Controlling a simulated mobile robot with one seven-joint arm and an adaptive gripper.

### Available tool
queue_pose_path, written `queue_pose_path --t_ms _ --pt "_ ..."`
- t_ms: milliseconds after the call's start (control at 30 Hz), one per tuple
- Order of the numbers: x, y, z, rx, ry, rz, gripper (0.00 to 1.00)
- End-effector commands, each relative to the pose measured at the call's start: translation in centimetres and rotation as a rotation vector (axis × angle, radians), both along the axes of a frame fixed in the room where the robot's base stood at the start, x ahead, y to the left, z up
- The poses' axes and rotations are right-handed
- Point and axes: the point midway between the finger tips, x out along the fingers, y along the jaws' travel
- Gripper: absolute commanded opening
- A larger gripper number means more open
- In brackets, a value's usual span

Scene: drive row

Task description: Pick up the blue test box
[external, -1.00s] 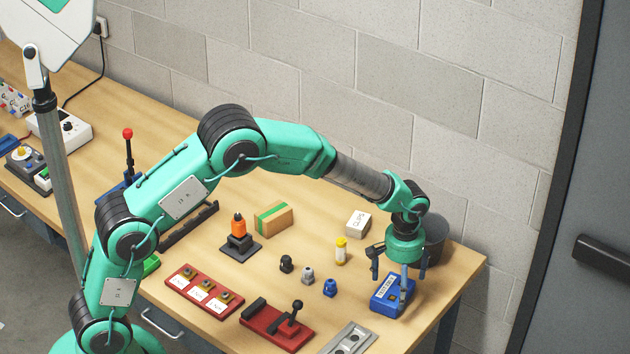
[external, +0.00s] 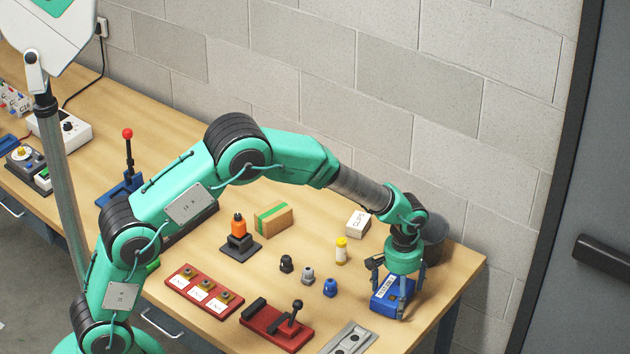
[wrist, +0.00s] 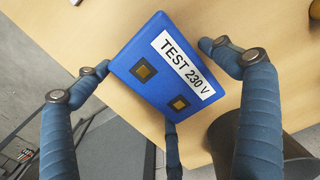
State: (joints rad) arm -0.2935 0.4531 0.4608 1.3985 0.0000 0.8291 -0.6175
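The blue test box (external: 386,300) lies on the right end of the wooden bench, below my gripper (external: 399,290). In the wrist view the blue test box (wrist: 140,80) shows its top, with a white "TEST 230 V" label and two dark square sockets with yellowish centres. My gripper (wrist: 158,78) has its fingers spread around the box. The left fingertip is at the box's left edge; whether it touches is unclear. The right finger stands a little apart from the box. A third finger is partly hidden under the box's near edge.
A dark bin (external: 434,238) stands just behind my gripper; it also shows in the wrist view (wrist: 222,140). A white box (external: 358,223), yellow-capped bottle (external: 341,250) and blue gland (external: 330,287) stand to the left. The bench edge is close on the right.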

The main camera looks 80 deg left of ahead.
Motion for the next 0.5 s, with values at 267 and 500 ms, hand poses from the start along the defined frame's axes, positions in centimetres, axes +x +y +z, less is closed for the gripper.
queue_pose_path --t_ms 267,500 --pt "0.05 0.01 0.07 0.000 -0.001 0.000 0.44" --pt "0.05 0.03 0.18 0.000 -0.001 0.000 0.43"
